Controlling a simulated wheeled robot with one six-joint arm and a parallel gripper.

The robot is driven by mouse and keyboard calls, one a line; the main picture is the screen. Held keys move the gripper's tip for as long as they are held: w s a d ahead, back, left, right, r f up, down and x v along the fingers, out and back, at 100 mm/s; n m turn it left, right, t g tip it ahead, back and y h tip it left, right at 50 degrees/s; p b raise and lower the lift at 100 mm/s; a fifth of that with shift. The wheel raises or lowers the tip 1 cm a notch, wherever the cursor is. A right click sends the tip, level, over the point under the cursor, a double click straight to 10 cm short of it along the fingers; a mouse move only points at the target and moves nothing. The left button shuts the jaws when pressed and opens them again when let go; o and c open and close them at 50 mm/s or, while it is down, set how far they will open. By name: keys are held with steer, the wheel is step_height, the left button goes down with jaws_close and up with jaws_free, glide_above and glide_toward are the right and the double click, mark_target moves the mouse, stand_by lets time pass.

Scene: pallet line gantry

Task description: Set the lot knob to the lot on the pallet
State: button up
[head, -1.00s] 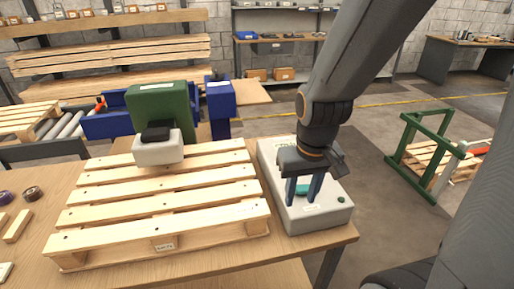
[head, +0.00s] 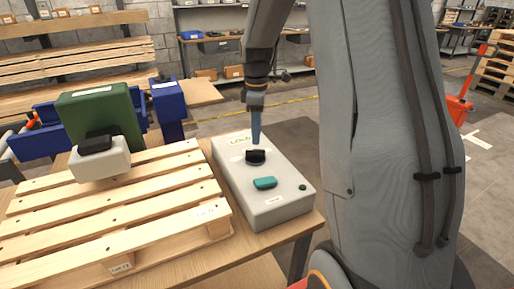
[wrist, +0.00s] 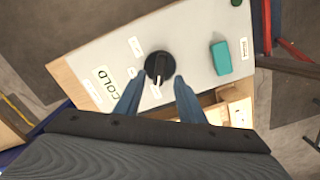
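The pale control box (head: 280,210) stands on the table right of the pallet (head: 160,205). Its black knob (head: 255,156) also shows in the wrist view (wrist: 160,67), with a light pointer mark toward the lower edge and small labels around it, too small to read. My gripper (head: 256,143) is over the knob. In the wrist view my gripper (wrist: 159,82) is open, with one finger at each lower side of the knob; I cannot tell whether they touch it.
A teal handle (head: 264,183) and a green button (head: 302,187) sit on the box nearer the front. A green block-like device (head: 100,112) with a white and black head (head: 100,158) stands over the pallet's left rear. Blue posts (head: 168,105) stand behind.

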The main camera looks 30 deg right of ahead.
mark_target(257, 150)
steer(key=shift+f+p, duration=0.65)
steer(key=shift+f, duration=2.55)
jaws_close()
